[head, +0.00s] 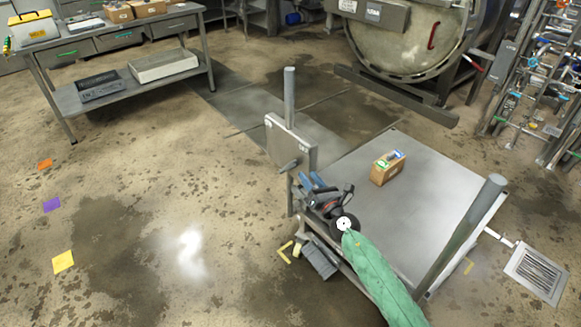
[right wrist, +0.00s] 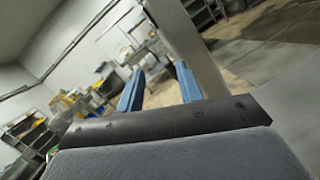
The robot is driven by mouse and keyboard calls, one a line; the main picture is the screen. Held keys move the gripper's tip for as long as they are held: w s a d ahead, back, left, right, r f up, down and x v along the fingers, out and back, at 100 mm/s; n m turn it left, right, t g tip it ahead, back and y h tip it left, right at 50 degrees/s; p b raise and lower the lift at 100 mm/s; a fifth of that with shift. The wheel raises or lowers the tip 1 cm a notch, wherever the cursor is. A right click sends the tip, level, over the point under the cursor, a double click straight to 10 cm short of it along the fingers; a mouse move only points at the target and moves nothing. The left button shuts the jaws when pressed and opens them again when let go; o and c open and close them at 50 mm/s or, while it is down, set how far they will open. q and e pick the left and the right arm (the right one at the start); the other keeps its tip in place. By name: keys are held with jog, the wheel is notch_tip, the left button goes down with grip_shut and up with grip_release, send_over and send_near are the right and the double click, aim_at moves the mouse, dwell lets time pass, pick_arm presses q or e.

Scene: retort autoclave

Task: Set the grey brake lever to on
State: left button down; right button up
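A grey upright plate (head: 291,142) stands at the cart's left end, by a post. It has small labels near its upper left and right, too small to read surely. A short grey lever (head: 289,166) shows at the plate's lower edge; which label it points to I cannot tell. My right gripper (head: 313,181) is just right of and below the lever, with blue fingers. In the right wrist view the fingers (right wrist: 158,88) are spread apart with nothing between them; a pale upright shape lies beyond. My left gripper is not in view.
The flat grey cart deck (head: 400,210) carries a small cardboard box (head: 388,168). A post (head: 462,235) rises at its near right corner. The round autoclave door (head: 405,45) is behind. A workbench (head: 115,45) stands at the upper left.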

aim_at(291, 166)
jog(key=shift+w+a+f+n+g+y, duration=0.3)
jog(key=shift+w+a+f+n+g, duration=0.25)
jog(key=shift+w+a+n, duration=0.8)
jog(key=shift+w+a+f+n+g+y, duration=0.45)
jog(key=shift+w+n, duration=0.55)
jog(key=shift+w, duration=0.95)
jog(key=shift+w+a+f+n+g+y, duration=0.15)
jog(key=shift+w+a+f+n+g, duration=0.3)
jog(key=shift+w+a+n+g, duration=0.85)
jog(key=shift+w+d+t, duration=0.35)
jog(key=shift+t, duration=0.25)
jog(key=shift+c, duration=0.5)
grip_shut()
